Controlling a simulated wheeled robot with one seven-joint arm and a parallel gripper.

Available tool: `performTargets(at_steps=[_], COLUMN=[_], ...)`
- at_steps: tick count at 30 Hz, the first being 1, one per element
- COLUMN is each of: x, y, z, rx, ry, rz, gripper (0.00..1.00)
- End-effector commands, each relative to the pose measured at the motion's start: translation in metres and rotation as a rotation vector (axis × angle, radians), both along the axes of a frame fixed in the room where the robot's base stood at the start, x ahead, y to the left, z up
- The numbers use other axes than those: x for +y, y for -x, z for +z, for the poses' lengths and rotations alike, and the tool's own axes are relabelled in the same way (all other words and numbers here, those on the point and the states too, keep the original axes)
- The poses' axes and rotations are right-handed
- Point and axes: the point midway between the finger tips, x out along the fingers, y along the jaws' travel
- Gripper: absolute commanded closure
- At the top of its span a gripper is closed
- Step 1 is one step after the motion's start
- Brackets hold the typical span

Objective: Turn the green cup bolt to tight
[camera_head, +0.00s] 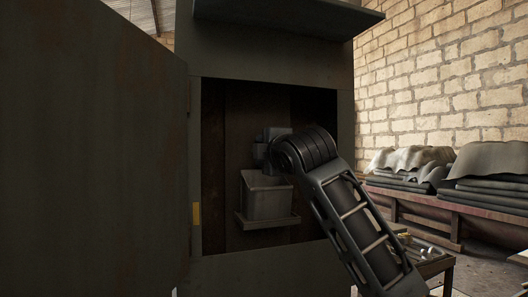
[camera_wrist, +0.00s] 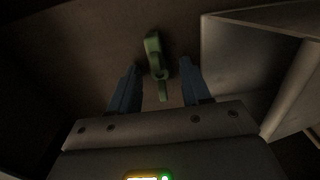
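The green cup bolt (camera_wrist: 155,55) shows in the wrist view on the dark back wall of the cabinet, with a narrow green piece reaching down toward my gripper. My gripper (camera_wrist: 158,78) has its two bluish fingers apart, one on each side of the lower end of the green piece. A gap shows between the fingers and the green piece, so nothing appears held. In the head view my arm reaches into the open cabinet, and the green bolt is hidden there behind my arm and wrist.
The cabinet (camera_head: 270,268) has its large door (camera_head: 90,150) swung open at left. A grey box (camera_head: 266,198) sits on a small ledge (camera_head: 265,222) inside, close to my wrist; a pale box-like wall (camera_wrist: 245,50) stands right of my gripper. A bench with rolled sheets (camera_head: 480,185) is at far right.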

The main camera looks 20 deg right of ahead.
Motion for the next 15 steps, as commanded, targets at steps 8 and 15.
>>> performTargets(at_steps=[8,15], x=[0.0000,0.0001], y=[0.0002,0.0002], z=[-0.0002,-0.0004], rx=[0.000,0.001], ry=[0.000,0.000], rz=[0.000,0.000], gripper=[0.80,1.00])
